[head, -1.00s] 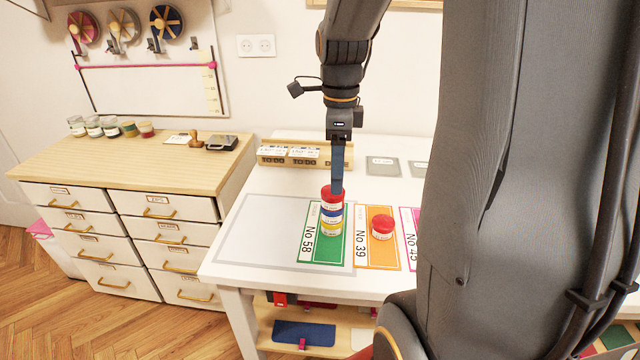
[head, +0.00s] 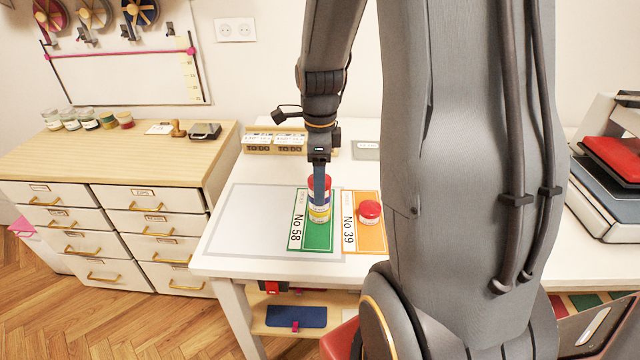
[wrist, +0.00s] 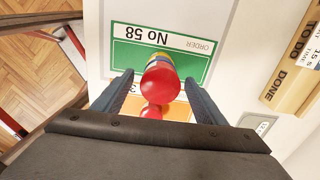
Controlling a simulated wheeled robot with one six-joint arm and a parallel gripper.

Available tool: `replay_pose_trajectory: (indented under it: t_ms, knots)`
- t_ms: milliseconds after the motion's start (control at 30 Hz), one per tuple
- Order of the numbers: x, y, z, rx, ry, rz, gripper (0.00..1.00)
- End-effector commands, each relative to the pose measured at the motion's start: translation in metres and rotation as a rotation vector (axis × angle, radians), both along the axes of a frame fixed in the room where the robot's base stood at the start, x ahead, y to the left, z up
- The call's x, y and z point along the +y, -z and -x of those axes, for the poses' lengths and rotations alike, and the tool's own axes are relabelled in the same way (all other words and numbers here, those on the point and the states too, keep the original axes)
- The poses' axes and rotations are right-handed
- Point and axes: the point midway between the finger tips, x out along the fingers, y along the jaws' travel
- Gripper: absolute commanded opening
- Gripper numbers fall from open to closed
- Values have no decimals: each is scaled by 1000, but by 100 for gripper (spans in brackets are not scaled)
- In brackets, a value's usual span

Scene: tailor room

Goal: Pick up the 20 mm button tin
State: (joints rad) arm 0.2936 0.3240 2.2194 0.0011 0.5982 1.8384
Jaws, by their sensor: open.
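A stack of round tins stands on the green No 58 card (head: 297,240), with a red-lidded tin (head: 328,184) on top and blue and yellow bands (head: 320,214) below. Another red-lidded tin (head: 369,210) sits alone on the orange No 39 card (head: 377,240). The size labels are too small to read, so I cannot tell which is the 20 mm tin. My gripper (head: 319,203) points down at the stack, a finger hiding part of it. In the wrist view my gripper (wrist: 159,77) is open, its fingers either side of the stack's red top (wrist: 161,86), with gaps visible.
A wooden TO DO holder (head: 272,145) stands behind the cards. A drawer cabinet (head: 110,165) is further left. A machine with a red top (head: 612,155) stands at the right.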

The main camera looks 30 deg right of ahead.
Motion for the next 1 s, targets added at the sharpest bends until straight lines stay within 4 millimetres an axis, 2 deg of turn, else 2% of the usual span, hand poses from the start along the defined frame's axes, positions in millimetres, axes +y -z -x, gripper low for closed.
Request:
replay_pose_trajectory:
  t_ms: [167, 267, 467, 767, 1000]
  knots:
    - [0, 0, 0, 0, 0, 0, 65]
    - [0, 0, 0, 0, 0, 0, 52]
    - [0, 0, 0, 0, 0, 0, 19]
    - [0, -4, -1, -1, 0, 1, 19]
    - [-1, -37, -3, -7, 0, 2, 19]
